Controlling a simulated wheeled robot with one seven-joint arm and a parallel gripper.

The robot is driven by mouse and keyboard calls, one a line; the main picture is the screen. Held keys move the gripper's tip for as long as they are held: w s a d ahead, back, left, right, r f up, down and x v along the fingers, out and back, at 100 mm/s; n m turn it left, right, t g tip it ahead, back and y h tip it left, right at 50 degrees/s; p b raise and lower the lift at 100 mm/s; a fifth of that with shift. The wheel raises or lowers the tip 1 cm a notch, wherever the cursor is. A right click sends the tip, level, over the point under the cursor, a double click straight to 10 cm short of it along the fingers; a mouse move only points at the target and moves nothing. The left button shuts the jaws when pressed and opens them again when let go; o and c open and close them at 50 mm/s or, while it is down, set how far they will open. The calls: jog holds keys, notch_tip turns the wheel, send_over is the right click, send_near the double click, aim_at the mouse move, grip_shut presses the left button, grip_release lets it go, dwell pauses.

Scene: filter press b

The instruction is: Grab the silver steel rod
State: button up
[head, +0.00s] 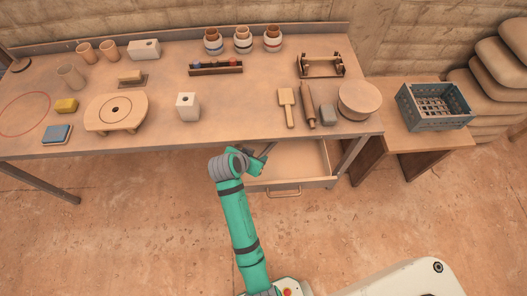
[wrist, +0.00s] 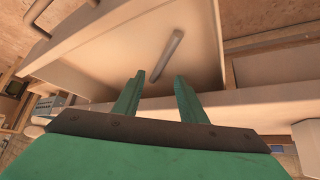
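The steel rod (wrist: 168,54) is a thin, pale grey bar lying on the bottom of an open drawer (head: 286,193) under the long table. It shows in the wrist view, slanting from upper right to lower left; I cannot make it out in the head view. My gripper (wrist: 159,76) is open, its two green fingers apart and pointing into the drawer. The rod's near end appears in the gap between the fingertips, but nothing is gripped. In the head view my gripper (head: 264,154) is at the drawer's left side, partly hidden by my arm.
The table's front edge (head: 190,148) runs above the back of the drawer. On the table are a white block (head: 188,107), a wooden paddle (head: 287,106), a rolling pin (head: 308,105) and a round board (head: 359,100). A blue-grey crate (head: 433,107) stands at right. The floor in front is clear.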

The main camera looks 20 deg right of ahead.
aim_at(263, 154)
jog(key=shift+x, duration=1.35)
jog(key=shift+a+x, duration=0.1)
jog(key=shift+x, duration=0.95)
jog(key=shift+a+x, duration=0.15)
jog(key=shift+x, duration=0.95)
jog(key=shift+f, duration=0.15)
grip_shut()
